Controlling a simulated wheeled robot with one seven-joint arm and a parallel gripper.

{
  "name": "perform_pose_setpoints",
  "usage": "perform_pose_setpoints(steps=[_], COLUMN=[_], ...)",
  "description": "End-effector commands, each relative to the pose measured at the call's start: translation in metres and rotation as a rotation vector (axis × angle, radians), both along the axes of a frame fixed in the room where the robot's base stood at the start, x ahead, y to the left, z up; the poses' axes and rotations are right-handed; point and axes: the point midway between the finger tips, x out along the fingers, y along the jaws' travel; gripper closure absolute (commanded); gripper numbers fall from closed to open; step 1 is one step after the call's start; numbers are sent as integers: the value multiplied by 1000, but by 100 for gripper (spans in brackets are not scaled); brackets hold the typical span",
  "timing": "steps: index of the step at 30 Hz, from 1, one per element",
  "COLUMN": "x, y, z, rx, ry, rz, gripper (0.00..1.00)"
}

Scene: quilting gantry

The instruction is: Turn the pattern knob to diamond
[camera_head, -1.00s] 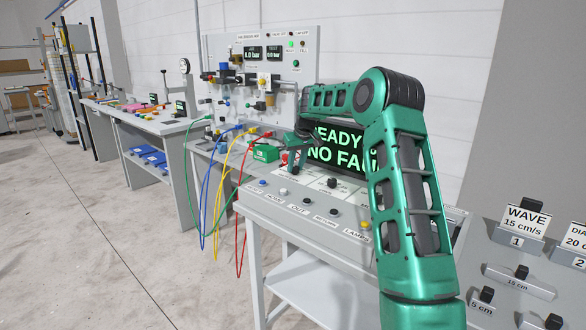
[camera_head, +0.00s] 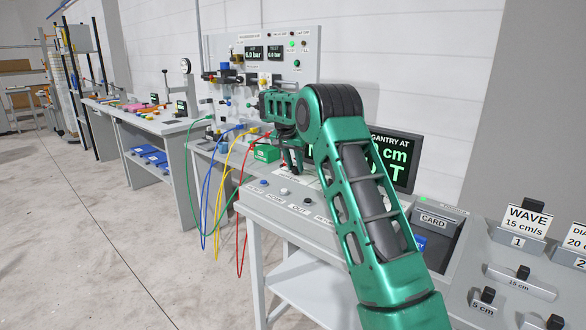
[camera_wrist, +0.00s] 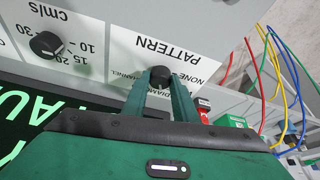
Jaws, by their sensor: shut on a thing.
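The pattern knob (camera_wrist: 160,74) is a black round knob on a white plate (camera_wrist: 176,48) marked PATTERN, NONE, DIAMOND and CHANNEL, seen upside down in the wrist view. My gripper (camera_wrist: 161,82) is shut on this knob, one green finger on each side. The knob's pointer is hidden or too small to read, so I cannot tell its setting. In the head view my gripper (camera_head: 291,165) is down at the panel, and my arm hides the knob there.
Another black knob (camera_wrist: 46,44), marked in cm/s, sits on the neighbouring plate. A display (camera_head: 393,160), partly behind my arm, reads GANTRY AT. A green box (camera_head: 266,153) and coloured cables stand left of my gripper. A CARD unit (camera_head: 436,222) is at right.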

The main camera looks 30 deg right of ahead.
Motion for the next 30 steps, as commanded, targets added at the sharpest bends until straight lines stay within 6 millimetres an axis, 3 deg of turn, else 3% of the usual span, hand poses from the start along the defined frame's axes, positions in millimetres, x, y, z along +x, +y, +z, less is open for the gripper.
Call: perform_pose_setpoints(steps=[15,30], x=[6,8], y=[4,5], z=[1,2], rx=[-1,-1], ry=[-3,-5], rz=[-363,-451], gripper=[97,97])
